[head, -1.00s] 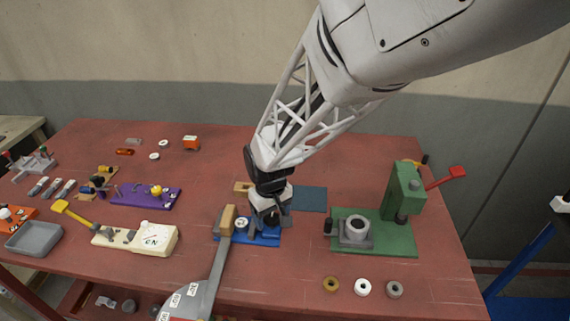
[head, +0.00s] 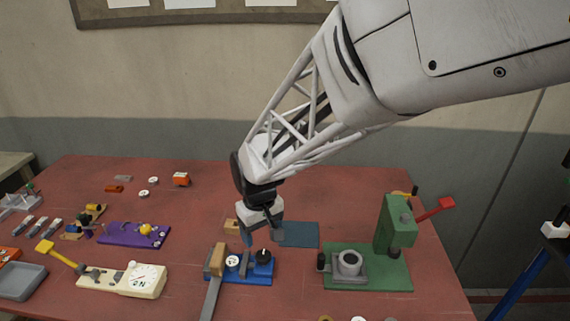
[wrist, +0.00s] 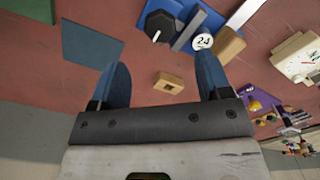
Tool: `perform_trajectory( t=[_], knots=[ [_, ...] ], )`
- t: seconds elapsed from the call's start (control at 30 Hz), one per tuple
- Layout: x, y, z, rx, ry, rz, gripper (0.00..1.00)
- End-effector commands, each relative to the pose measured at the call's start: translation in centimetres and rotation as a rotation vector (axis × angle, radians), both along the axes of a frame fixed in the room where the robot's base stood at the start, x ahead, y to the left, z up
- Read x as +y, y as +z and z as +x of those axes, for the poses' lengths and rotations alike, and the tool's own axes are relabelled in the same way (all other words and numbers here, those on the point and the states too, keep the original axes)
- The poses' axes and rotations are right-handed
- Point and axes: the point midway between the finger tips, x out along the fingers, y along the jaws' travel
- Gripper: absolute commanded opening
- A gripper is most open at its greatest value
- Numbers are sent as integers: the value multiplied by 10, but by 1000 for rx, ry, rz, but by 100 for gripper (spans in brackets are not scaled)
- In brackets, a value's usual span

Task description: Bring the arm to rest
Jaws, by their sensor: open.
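My gripper (head: 262,239) is open and empty in the head view, raised a little above the table just behind a blue fixture (head: 230,275). The fixture carries a black knob (head: 264,256), a round white dial (head: 232,262) and a lever with a tan block (head: 217,260). In the wrist view my two blue fingers (wrist: 162,85) stand wide apart with nothing between their tips. The black knob (wrist: 157,25) and the dial marked with a number (wrist: 202,42) lie beyond them. A small tan block with a hole (wrist: 169,82) shows on the table between the fingers.
A dark blue mat (head: 299,234) lies right of my gripper. A green press (head: 396,225) with a red handle (head: 434,209) stands further right. A cream gauge box (head: 140,279) and a purple fixture (head: 134,235) are at left. The back of the red table (head: 300,180) is mostly clear.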

Motion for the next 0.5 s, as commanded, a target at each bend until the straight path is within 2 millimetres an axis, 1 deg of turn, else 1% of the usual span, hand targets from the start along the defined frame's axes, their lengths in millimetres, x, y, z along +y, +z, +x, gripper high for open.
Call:
perform_trajectory(
  t=[0.17,0.27,0.37,0.47,0.5],
  knots=[
    [-1,1,0,-1,-2,1,71],
    [-6,4,-1,-4,-12,2,71],
    [-17,11,-2,-12,-33,6,71],
    [-35,22,-6,-22,-67,11,71],
    [-44,27,-8,-27,-84,14,71]
  ],
)
